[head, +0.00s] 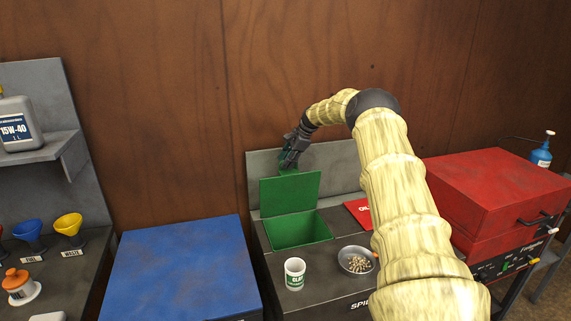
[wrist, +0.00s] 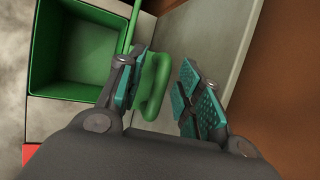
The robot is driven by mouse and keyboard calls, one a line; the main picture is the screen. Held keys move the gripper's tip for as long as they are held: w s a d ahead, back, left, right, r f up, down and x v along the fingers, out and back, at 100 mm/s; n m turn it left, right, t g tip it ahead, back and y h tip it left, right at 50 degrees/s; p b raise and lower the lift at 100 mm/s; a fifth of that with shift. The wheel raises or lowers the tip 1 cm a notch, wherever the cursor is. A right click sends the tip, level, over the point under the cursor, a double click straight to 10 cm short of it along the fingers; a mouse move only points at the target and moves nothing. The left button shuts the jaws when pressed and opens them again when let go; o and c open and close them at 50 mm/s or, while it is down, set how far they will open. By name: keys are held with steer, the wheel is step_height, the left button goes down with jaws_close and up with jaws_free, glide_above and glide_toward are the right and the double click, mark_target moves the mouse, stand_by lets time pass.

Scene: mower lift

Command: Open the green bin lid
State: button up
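The green bin (head: 300,232) is set in the grey counter, and its inside is open to view. Its green lid (head: 290,194) stands about upright at the bin's back edge. My gripper (head: 290,158) is at the lid's top edge. In the wrist view the lid's green handle (wrist: 154,85) lies between the two teal finger pads of my gripper (wrist: 168,92). The left pad is close to or touching the handle, and a gap shows to the right pad. The open green bin also shows in the wrist view (wrist: 80,92), and the lid is seen edge-on there (wrist: 133,25).
A white cup (head: 295,273) and a metal dish of small parts (head: 357,260) stand in front of the bin. A red lid (head: 360,211) is to its right, partly behind my arm. A grey back panel (head: 262,165) stands close behind the green lid.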

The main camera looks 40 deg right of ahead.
steer(key=v, duration=1)
steer(key=shift+d, duration=0.15)
steer(key=shift+s+d, duration=0.1)
